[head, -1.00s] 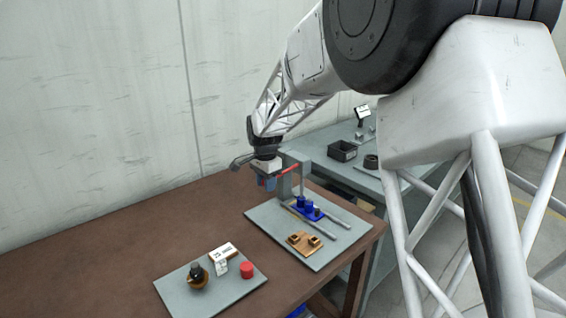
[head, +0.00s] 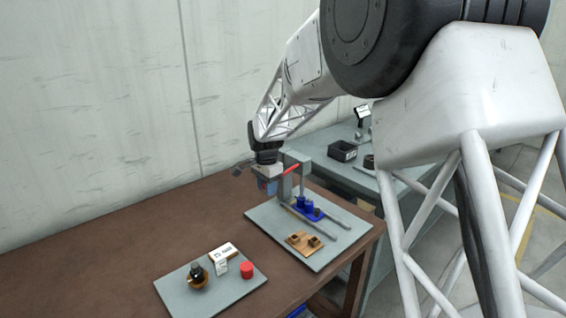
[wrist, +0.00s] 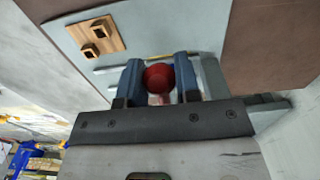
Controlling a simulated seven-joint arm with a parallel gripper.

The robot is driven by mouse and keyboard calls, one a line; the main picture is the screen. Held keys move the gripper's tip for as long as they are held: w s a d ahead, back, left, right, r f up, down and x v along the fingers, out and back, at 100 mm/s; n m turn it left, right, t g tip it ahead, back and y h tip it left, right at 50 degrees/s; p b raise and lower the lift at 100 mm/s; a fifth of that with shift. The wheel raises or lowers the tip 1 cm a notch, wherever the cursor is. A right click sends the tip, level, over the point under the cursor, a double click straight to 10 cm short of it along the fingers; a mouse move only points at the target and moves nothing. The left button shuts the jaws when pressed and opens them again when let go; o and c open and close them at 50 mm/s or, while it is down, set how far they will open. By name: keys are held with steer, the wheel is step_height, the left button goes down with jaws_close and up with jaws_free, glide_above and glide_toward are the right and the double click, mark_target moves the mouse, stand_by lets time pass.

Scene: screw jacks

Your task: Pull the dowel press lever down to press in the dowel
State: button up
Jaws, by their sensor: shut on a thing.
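The dowel press (head: 285,187) stands at the back of a grey plate in the head view. Its red lever (head: 291,169) slopes down to the left toward my gripper (head: 267,188). In the wrist view, the lever's round red knob (wrist: 158,78) sits between the two blue fingers of my gripper (wrist: 159,75), which is shut on it. A blue fixture (head: 309,208) lies at the foot of the press. The dowel cannot be made out.
A wooden block with two raised pieces (head: 304,242) lies on the front of the grey plate (head: 335,250). Brown table between is clear.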

steer(key=shift+w+d+f, duration=0.1)
steer(key=shift+d+f, duration=0.05)
steer(key=shift+f, duration=0.5)
steer(key=shift+w+d+f, duration=0.2)
steer(key=shift+d+f, duration=0.05)
steer(key=shift+f, duration=0.4)
steer(key=shift+r, duration=0.1)
stand_by(0.3)
steer(key=shift+s+a+r, duration=0.15)
steer(key=shift+r, duration=0.45)
steer(key=shift+s+a+r, duration=0.1)
steer(key=shift+a+r, duration=0.05)
steer(key=shift+r, duration=0.45)
steer(key=shift+r, duration=0.1)
